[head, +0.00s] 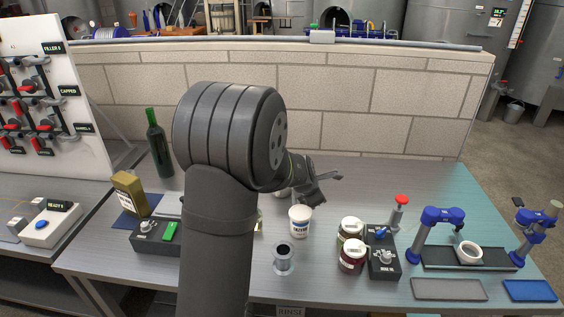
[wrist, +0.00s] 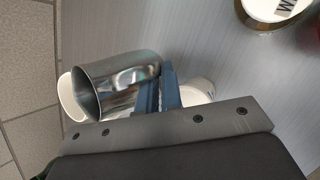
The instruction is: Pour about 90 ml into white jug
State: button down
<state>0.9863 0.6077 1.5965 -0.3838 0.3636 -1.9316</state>
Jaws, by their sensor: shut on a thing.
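In the wrist view my gripper (wrist: 161,86) is shut on a shiny steel vessel (wrist: 118,82), which lies tilted with its open mouth toward the left. A white vessel (wrist: 67,103), probably the white jug, shows past the steel mouth and is partly hidden by it. Whether any liquid is flowing, and how full either vessel is, I cannot see. In the head view my gripper (head: 313,188) is behind my arm, above the bench, and the held vessel is hidden.
A white labelled tub (head: 300,222) and a steel cup (head: 283,259) stand near my arm. Two labelled jars (head: 351,254) stand beside a black control box (head: 383,262). A green bottle (head: 158,146) is at the back left. The bench's back right is clear.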

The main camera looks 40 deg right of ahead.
jog(key=shift+s+r+m+t+p, duration=0.1)
jog(key=shift+s+r+t+p, duration=0.2)
jog(key=shift+r, duration=0.3)
jog(key=shift+s+r+m+t+p, duration=0.1)
jog(key=shift+r+t+p, duration=0.2)
jog(key=shift+r, duration=0.25)
jog(key=shift+s+r+m+t+p, duration=0.1)
jog(key=shift+s+r+t+p, duration=0.1)
jog(key=shift+r+t, duration=0.3)
jog(key=shift+r, duration=0.15)
dwell(0.5)
